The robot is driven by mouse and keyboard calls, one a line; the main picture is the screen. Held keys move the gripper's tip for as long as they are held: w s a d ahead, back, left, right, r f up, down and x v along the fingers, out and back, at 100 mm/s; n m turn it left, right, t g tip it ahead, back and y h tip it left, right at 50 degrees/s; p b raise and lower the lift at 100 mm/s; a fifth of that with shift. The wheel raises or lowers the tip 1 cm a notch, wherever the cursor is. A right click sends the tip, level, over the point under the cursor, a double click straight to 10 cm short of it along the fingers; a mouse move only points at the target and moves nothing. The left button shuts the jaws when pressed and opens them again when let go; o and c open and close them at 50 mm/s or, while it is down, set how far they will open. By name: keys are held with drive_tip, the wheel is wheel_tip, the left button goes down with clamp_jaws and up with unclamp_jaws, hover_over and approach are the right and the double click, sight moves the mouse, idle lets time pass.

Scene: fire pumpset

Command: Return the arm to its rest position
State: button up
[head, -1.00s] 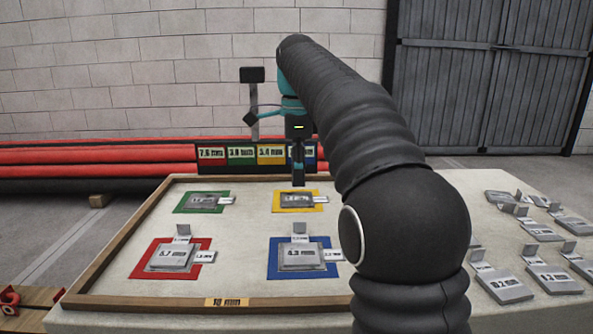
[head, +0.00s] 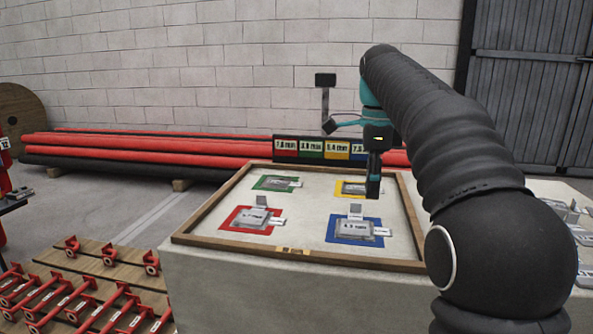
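My arm (head: 435,135) is raised on the right of the head view and reaches over the table. My gripper (head: 373,190) hangs at its end, pointing down, in front of the far right part of the wooden-framed tray (head: 300,256). The fingers look narrow and close together, but they are too small to tell open from shut. No held thing shows. Metal plates lie on the green (head: 273,182), yellow (head: 347,186), red (head: 247,219) and blue (head: 355,228) squares; the gripper partly hides the yellow one.
Several metal plates (head: 582,232) lie at the right, partly behind my arm. A labelled colour board (head: 325,148) stands behind the tray. Red and black pipes (head: 150,150) lie along the wall. Red clamps sit on a wooden pallet (head: 100,259) at lower left. Grey floor is open between.

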drive_tip(key=s+f+n+t, duration=0.25)
drive_tip(key=s+n, duration=0.25)
drive_tip(key=s, duration=0.3)
drive_tip(key=s+f+n+t, duration=0.1)
drive_tip(key=s+f+n, duration=0.2)
drive_tip(key=s+n, duration=0.35)
drive_tip(key=s+f+n+t, duration=0.2)
drive_tip(key=s+f+n, duration=0.6)
drive_tip(key=s+f, duration=0.5)
drive_tip(key=shift+s+d+f+n, duration=0.15)
drive_tip(key=shift+d+f+n, duration=0.05)
drive_tip(key=shift+f+n, duration=0.15)
